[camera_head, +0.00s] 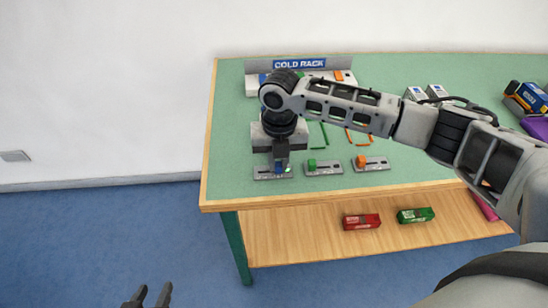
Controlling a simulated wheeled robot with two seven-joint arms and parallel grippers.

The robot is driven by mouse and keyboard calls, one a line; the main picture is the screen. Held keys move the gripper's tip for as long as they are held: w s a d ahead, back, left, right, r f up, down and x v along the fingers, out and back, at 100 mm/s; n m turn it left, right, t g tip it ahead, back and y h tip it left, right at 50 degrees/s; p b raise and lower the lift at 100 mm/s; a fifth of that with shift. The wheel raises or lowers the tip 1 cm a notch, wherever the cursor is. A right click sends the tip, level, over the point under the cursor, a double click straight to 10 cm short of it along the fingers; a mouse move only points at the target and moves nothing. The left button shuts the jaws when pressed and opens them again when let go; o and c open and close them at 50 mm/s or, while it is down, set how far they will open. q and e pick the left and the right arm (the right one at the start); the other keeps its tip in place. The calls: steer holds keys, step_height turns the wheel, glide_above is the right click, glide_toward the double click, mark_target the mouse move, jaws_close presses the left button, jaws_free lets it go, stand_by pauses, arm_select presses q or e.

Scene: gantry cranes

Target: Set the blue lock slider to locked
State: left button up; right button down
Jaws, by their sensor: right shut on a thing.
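The blue lock slider (279,169) is on a grey slotted plate (262,174) near the table's front left edge. Only a small part of its blue knob shows below my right gripper. My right gripper (281,164) points down and is shut on this knob, right of the middle of the plate. The fingers hide most of the knob and part of the slot, and I cannot read any lock marks. My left gripper (150,295) is open and empty, low over the floor at the bottom of the view, well away from the table.
Plates with a green slider (311,163) and an orange slider (361,161) stand to the right. A grey block (262,138) and the cold rack (300,64) are behind. Red (361,221) and green (415,215) boxes lie on the lower shelf.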

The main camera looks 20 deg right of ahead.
mark_target(280, 164)
steer(key=c, duration=1.4)
jaws_free()
steer(key=shift+d, duration=0.25)
steer(key=shift+o, duration=0.2)
steer(key=shift+r, duration=0.1)
step_height(280, 164, up, 16)
steer(key=shift+p, duration=0.35)
